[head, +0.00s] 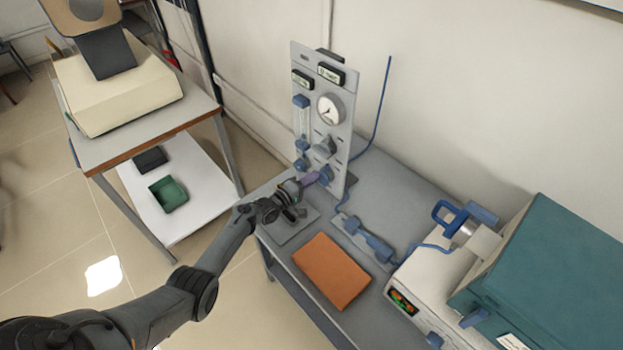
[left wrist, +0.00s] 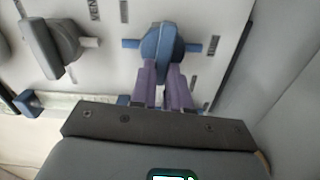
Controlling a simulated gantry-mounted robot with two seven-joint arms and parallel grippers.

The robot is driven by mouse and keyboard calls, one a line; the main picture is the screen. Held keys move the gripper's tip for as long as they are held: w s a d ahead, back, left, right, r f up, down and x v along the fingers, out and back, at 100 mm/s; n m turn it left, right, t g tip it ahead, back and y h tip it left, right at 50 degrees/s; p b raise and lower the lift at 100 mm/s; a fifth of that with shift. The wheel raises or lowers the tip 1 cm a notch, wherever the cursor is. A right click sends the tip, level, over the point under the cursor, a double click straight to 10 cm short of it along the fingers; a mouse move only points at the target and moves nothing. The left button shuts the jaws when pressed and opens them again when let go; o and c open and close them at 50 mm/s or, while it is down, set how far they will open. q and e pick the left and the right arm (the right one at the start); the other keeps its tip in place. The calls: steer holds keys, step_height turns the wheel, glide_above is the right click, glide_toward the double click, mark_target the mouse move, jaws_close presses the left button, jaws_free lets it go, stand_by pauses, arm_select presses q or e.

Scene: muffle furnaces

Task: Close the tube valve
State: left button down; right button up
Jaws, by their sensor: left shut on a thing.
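The tube valve is a blue knob (left wrist: 162,42) low on a grey upright panel (head: 348,100); it also shows in the head view (head: 326,173). In the left wrist view a blue tube runs crosswise behind the knob, with a stub on each side. My left gripper (left wrist: 163,75) has purple fingers, one on each side of the knob's lower part, shut on it. In the head view the left gripper (head: 310,180) reaches the panel's lower part from the left. The fingers partly hide the knob's lower end. My right gripper is in neither view.
A grey knob (left wrist: 55,45) sits left of the valve, and a round gauge (head: 331,109) is higher on the panel. An orange-brown block (head: 332,271) lies on the grey bench (head: 405,200). A blue tube fitting (head: 368,240) lies beside it. A teal furnace (head: 550,265) stands at right.

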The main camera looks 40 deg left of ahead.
arm_select(q)
steer(key=shift+n, duration=0.6)
steer(key=shift+f, duration=0.1)
steer(key=c, duration=1.1)
jaws_free()
steer(key=shift+s, duration=0.1)
steer(key=s+a+p, duration=0.1)
steer(key=s+p, duration=0.2)
steer(key=s, duration=0.7)
steer(key=shift+s+a, duration=0.25)
steer(key=shift+s, duration=0.05)
